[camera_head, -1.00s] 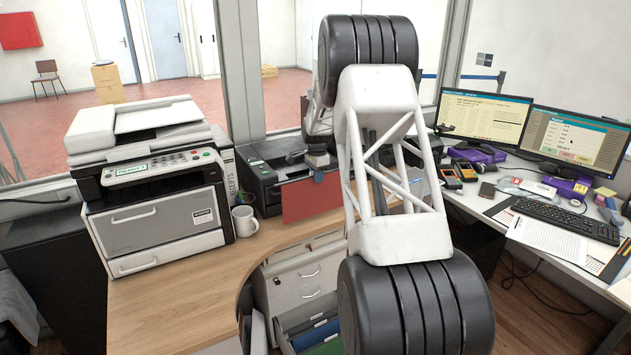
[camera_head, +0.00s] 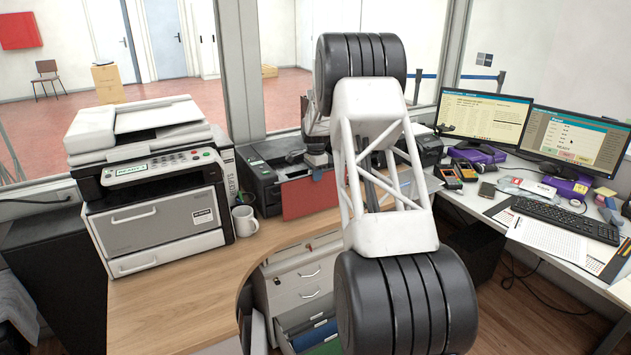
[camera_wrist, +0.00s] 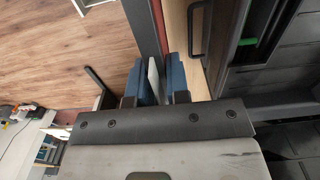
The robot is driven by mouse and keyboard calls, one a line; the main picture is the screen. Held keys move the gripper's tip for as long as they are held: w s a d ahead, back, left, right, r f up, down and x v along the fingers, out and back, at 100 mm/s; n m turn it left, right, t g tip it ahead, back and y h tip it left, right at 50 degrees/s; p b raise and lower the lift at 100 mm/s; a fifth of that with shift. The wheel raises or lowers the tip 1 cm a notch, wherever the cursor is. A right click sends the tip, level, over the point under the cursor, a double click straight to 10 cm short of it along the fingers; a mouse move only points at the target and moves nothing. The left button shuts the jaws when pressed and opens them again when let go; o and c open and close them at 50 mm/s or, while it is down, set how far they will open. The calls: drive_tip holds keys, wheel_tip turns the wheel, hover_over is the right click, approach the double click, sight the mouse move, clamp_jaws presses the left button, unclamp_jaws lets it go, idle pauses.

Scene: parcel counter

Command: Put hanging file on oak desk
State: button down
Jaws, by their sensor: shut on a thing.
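The hanging file (camera_head: 308,198) is a flat red sheet in the head view. It hangs upright in front of the dark printer, above the desk's back right part. My gripper (camera_head: 318,163) is at its top edge, partly hidden by my own arm. In the wrist view my gripper (camera_wrist: 153,82) has its blue pads closed on a thin pale strip, with a dark red band beyond. The oak desk (camera_head: 180,295) is the light wood top at the left and centre, with bare wood at the front.
A large printer (camera_head: 155,190) stands on the desk's left, with a white mug (camera_head: 244,221) beside it. A dark printer (camera_head: 262,180) is behind the file. An open drawer (camera_head: 285,335) with files is below the desk's curved edge. A keyboard (camera_head: 565,218) lies right.

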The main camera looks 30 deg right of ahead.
drive_tip(key=shift+f, duration=1.2)
drive_tip(key=shift+f, duration=0.1)
drive_tip(key=c, duration=1.1)
unclamp_jaws()
wheel_tip(320, 180, up, 12)
drive_tip(key=shift+r, duration=0.1)
